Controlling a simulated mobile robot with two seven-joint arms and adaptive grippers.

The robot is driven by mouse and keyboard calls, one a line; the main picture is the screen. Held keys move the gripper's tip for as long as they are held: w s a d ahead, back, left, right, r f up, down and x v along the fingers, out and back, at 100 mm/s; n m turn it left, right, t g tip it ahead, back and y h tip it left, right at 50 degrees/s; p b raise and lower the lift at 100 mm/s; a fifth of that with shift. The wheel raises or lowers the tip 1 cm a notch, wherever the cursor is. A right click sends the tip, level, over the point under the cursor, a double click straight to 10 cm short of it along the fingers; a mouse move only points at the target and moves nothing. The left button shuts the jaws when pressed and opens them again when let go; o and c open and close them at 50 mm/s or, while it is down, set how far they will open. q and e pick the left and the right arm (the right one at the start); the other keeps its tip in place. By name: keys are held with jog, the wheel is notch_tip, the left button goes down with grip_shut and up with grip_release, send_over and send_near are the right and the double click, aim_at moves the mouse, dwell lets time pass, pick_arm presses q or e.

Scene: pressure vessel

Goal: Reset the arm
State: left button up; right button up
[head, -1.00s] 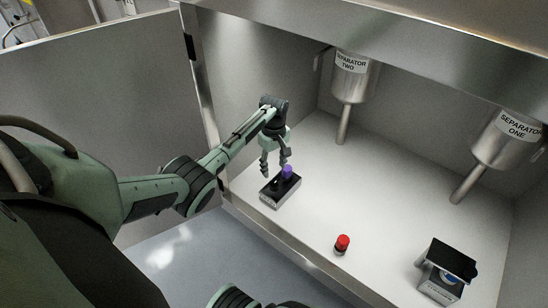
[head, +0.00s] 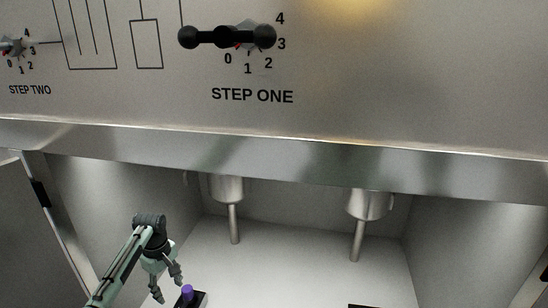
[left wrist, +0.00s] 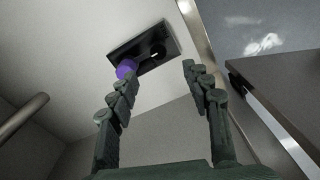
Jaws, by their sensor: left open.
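My left gripper (head: 167,284) is inside the cabinet in the head view, its arm coming in from the lower left. Its fingers are apart and empty. A purple-capped vial (head: 187,292) stands in a small black holder (head: 201,300) just right of and below the fingertips. In the left wrist view the open fingers (left wrist: 158,92) spread on either side, with the purple cap (left wrist: 126,68) near the left fingertip and the black holder (left wrist: 140,46) beyond. The fingers do not visibly grip the cap. My right gripper is out of view.
The upper panel holds the STEP ONE handle (head: 228,37) and the STEP TWO dial (head: 14,46). Two metal separators (head: 228,188) (head: 369,205) hang from the cabinet's ceiling. The cabinet's front edge (head: 300,160) runs above the opening. The floor between holder and separators is clear.

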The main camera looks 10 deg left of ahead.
pick_arm(q)
jog(key=s+d+f+m+p, duration=0.1)
jog(key=s+d+f+m, duration=0.15)
jog(key=s, duration=0.25)
jog(key=s+d+f+m+t+y+p, duration=0.1)
jog(key=s+m, duration=0.2)
jog(key=s, duration=0.2)
jog(key=s+d+f+m+p, duration=0.1)
jog(key=s+d+f+m, duration=0.1)
jog(key=s+m, duration=0.15)
jog(key=s+d+r+m+t, duration=0.1)
jog(key=s+d+r+m, duration=0.1)
jog(key=s, duration=0.5)
jog(key=s+d+r+m+p, duration=0.1)
jog(key=s+d+r+m, duration=0.1)
jog(key=s+m, duration=0.2)
jog(key=s, duration=0.3)
jog(key=shift+d+r+t, duration=0.2)
jog(key=shift+r+t, duration=0.1)
jog(key=shift+t, duration=0.1)
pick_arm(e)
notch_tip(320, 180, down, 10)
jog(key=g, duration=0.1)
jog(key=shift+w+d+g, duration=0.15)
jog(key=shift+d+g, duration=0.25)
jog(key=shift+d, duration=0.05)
pick_arm(q)
jog(key=shift+s, duration=0.1)
